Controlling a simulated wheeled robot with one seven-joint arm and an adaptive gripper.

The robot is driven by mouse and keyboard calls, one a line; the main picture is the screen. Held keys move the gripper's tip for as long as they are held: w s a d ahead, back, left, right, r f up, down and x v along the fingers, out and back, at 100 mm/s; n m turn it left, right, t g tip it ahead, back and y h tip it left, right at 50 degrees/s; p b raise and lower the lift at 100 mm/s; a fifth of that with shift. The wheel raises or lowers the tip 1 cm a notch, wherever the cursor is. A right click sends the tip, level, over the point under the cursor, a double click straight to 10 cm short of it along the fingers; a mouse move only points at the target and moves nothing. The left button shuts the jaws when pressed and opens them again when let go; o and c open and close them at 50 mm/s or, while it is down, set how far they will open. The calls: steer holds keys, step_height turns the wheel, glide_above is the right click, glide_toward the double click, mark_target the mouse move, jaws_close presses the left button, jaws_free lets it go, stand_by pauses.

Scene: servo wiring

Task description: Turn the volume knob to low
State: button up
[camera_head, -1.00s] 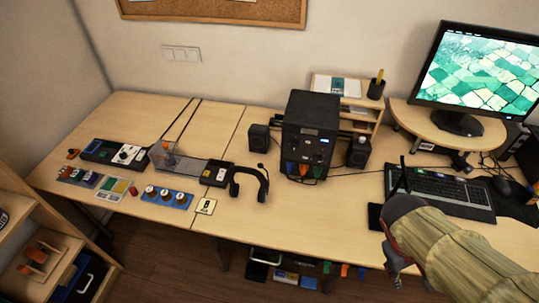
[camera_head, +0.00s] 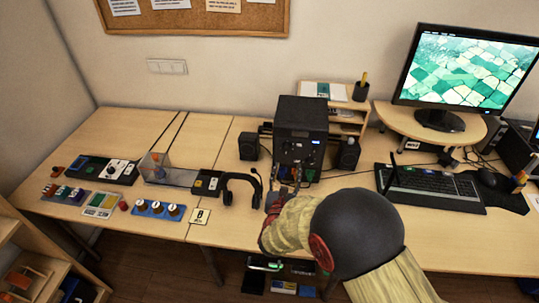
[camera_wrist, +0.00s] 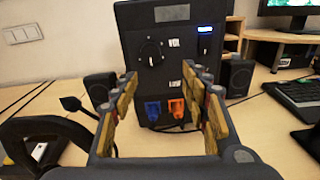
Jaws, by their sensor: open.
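A black box (camera_head: 300,112) stands on the table; it also shows in the wrist view (camera_wrist: 200,75). A round black knob (camera_wrist: 152,52) with pale marks around it sits on its front, upper left. I cannot read the small labels beside it, so I cannot tell if this is the volume knob. My gripper (camera_wrist: 167,78) is open and empty, facing the box front, with the knob ahead between and above the fingertips, apart from them. In the head view my gripper (camera_head: 284,186) is in front of the box and my arm hides part of the table.
Blue and orange connectors (camera_wrist: 166,110) sit low on the box front. Speakers (camera_head: 248,146) (camera_head: 348,153) flank it. A headset (camera_head: 242,190) lies close on the left. A board with several round knobs (camera_head: 158,209) is further left. The keyboard (camera_head: 430,188) is right.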

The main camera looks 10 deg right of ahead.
mark_target(286, 151)
steer(key=shift+n+t+y, duration=0.4)
steer(key=shift+n, duration=0.1)
steer(key=x, duration=0.2)
steer(key=b+x, duration=0.1)
steer(key=x, duration=0.1)
steer(key=a+b+x, duration=0.1)
steer(key=x, duration=0.2)
steer(key=shift+w+r, duration=0.2)
steer(key=shift+r, duration=0.2)
steer(key=shift+w+r, duration=0.1)
steer(key=shift+w, duration=0.3)
steer(key=shift+c, duration=0.7)
steer(key=shift+d, duration=0.1)
steer(key=c, duration=1.1)
